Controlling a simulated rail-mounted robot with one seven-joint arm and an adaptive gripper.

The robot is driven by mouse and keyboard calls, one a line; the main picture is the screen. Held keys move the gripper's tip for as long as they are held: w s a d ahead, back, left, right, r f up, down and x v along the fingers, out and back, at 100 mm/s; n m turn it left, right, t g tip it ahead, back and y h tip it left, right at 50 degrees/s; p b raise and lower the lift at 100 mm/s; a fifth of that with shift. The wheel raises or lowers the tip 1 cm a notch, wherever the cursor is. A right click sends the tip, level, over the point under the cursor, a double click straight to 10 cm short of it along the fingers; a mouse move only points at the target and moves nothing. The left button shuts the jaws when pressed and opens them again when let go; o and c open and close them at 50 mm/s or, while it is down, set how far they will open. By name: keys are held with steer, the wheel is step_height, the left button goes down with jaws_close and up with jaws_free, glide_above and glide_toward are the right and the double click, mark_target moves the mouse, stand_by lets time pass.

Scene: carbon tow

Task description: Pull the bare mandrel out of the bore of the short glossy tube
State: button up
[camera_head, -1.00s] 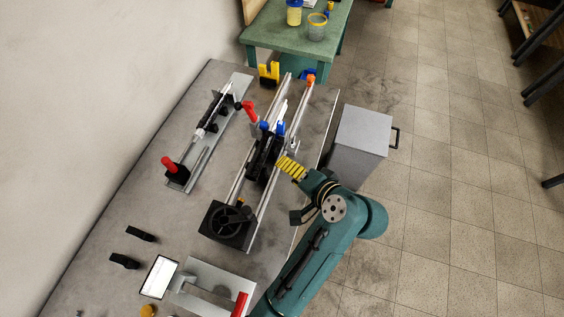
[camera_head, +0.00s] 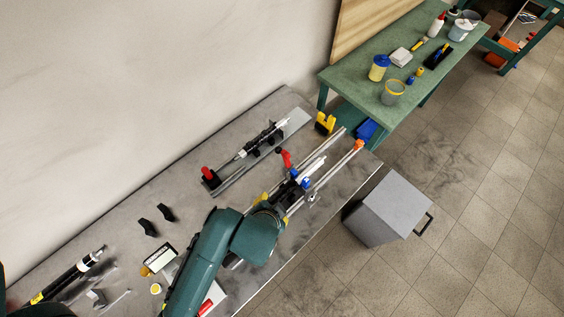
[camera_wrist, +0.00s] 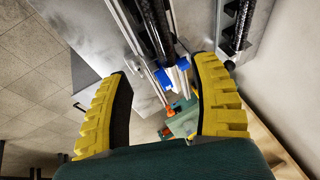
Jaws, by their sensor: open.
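On the twin-rail fixture (camera_head: 335,165), a pale, bare rod (camera_head: 313,169) sticks out beyond dark clamp blocks with blue parts. In the wrist view, a dark glossy tube (camera_wrist: 154,22) lies between the rails, with a blue clamp part (camera_wrist: 178,73) near its end. A second dark tube with bright ends (camera_head: 262,139) lies in a holder to the left; its patterned surface shows in the wrist view (camera_wrist: 238,22). I cannot tell where the mandrel enters a bore. My gripper (camera_wrist: 163,66) is open and empty above the rails; my arm mostly hides it in the head view.
A red-handled clamp (camera_head: 208,174) and a yellow stand (camera_head: 325,123) rise from the grey bench. A dark tube with a yellow band (camera_head: 68,280) lies at lower left. A grey cabinet (camera_head: 385,208) and a green table (camera_head: 385,65) stand beyond the bench.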

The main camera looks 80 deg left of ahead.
mark_target(278, 199)
steer(key=b+x, duration=0.2)
steer(key=x, duration=1.4)
steer(key=shift+w+a+f+b, duration=0.1)
steer(key=shift+f+b, duration=0.05)
steer(key=shift+b, duration=0.25)
steer(key=c, duration=1.1)
steer(key=o, duration=1.1)
steer(key=p+v, duration=0.2)
steer(key=v, duration=1.4)
steer(key=shift+r+p, duration=0.2)
steer(key=shift+p, duration=0.2)
